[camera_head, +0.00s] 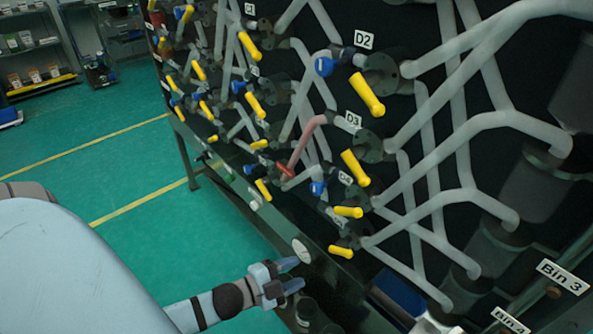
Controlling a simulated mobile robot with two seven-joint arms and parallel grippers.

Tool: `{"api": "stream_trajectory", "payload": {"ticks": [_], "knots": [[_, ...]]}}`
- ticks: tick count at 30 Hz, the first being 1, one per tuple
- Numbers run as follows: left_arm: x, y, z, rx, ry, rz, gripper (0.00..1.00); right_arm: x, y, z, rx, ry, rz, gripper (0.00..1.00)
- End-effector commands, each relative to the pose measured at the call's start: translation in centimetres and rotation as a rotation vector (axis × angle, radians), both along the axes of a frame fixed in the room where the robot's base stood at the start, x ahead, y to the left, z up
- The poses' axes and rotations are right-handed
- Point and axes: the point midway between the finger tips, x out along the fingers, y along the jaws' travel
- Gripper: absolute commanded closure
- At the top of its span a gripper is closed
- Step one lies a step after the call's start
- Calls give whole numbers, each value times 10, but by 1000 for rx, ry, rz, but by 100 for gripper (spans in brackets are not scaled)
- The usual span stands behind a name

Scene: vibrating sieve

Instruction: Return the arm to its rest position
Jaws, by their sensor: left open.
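My left gripper (291,275) is in the lower middle of the head view, in front of the lower edge of the pipe panel. Its two blue-grey fingers are apart with nothing visible between them. My left arm comes in from the lower left behind a large pale part of my body. A round white gauge (301,250) on the panel's lower rail is just above and right of the fingertips. I cannot tell whether they touch it. My right gripper is not in view.
A dark panel with grey pipes (470,120), yellow valve handles (367,95) and a red pipe (303,143) fills the right side. A Bin 3 label (563,277) is at lower right. Green floor (110,150) is open at left; shelves (35,55) stand beyond.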

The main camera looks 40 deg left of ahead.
Motion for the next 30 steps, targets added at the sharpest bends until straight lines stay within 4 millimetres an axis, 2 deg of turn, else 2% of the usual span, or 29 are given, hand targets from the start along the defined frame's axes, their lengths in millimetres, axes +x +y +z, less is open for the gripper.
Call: {"api": "stream_trajectory", "payload": {"ticks": [8,11,17,21,25,26,30], "knots": [[0,-1,-1,-4,4,2,54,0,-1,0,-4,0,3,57],[-3,-7,-6,-57,53,34,54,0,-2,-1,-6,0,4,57],[-22,-45,-35,-369,345,207,54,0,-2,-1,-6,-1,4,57],[-42,-83,-53,-604,579,319,54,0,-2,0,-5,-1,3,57],[-62,-120,-62,-793,783,400,54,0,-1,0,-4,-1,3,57],[-60,-115,-47,-775,768,396,54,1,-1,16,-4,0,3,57],[-61,-111,-23,-758,754,391,54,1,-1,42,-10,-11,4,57]]}}
